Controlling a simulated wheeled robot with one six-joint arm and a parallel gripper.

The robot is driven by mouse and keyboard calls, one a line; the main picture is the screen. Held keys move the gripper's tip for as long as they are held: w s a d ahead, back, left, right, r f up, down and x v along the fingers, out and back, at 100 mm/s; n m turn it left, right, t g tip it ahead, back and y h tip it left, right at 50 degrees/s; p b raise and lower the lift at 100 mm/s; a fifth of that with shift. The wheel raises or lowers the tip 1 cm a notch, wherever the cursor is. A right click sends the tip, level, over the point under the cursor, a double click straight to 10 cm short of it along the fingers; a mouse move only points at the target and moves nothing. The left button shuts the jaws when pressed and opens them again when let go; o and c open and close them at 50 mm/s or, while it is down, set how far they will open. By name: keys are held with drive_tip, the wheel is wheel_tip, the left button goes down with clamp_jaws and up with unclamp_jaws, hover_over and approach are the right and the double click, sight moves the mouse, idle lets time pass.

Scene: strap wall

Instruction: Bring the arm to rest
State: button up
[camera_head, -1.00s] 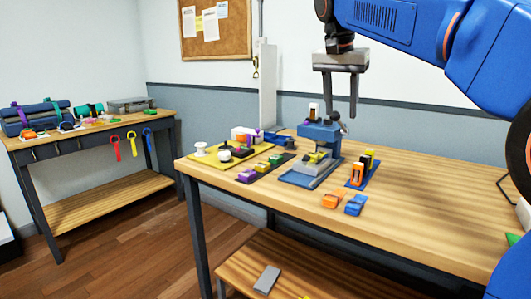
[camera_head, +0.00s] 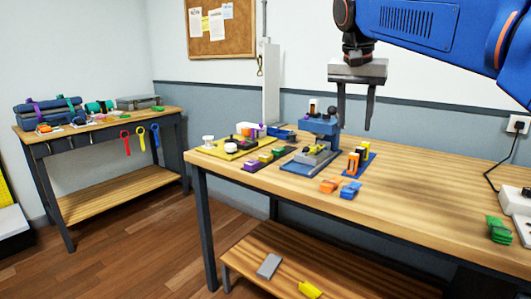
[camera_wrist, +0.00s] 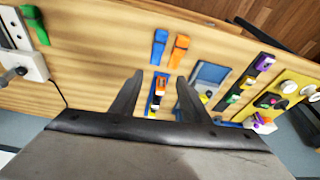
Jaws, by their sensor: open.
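My blue arm (camera_head: 425,30) reaches in from the upper right in the head view. My gripper (camera_head: 356,105) points down, open and empty, in the air above the near table. In the wrist view its two dark fingers (camera_wrist: 156,97) stand apart with nothing held between them. The blue tray with orange and yellow pieces (camera_head: 357,163) shows below it, apart from the fingers.
The wooden table (camera_head: 440,205) holds a blue fixture (camera_head: 320,125), an orange clip (camera_head: 330,186), a blue clip (camera_head: 350,190) and a green clip (camera_head: 499,229). A second bench (camera_head: 120,122) stands left. A lower shelf (camera_head: 320,265) holds a grey block. Bare tabletop lies right of centre.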

drive_tip(key=s+d+f+n+t, duration=0.1)
drive_tip(key=s+d+f+n, duration=0.2)
drive_tip(key=s+f, duration=1.1)
drive_tip(key=s+d+f+n+y, duration=0.1)
drive_tip(key=s+d+f+n, duration=0.2)
drive_tip(key=s+f, duration=1.1)
wheel_tip(320, 180, down, 5)
drive_tip(key=shift+s+t+y, duration=0.25)
drive_tip(key=shift+t+y, duration=0.05)
drive_tip(key=shift+t, duration=0.1)
drive_tip(key=shift+d, duration=0.1)
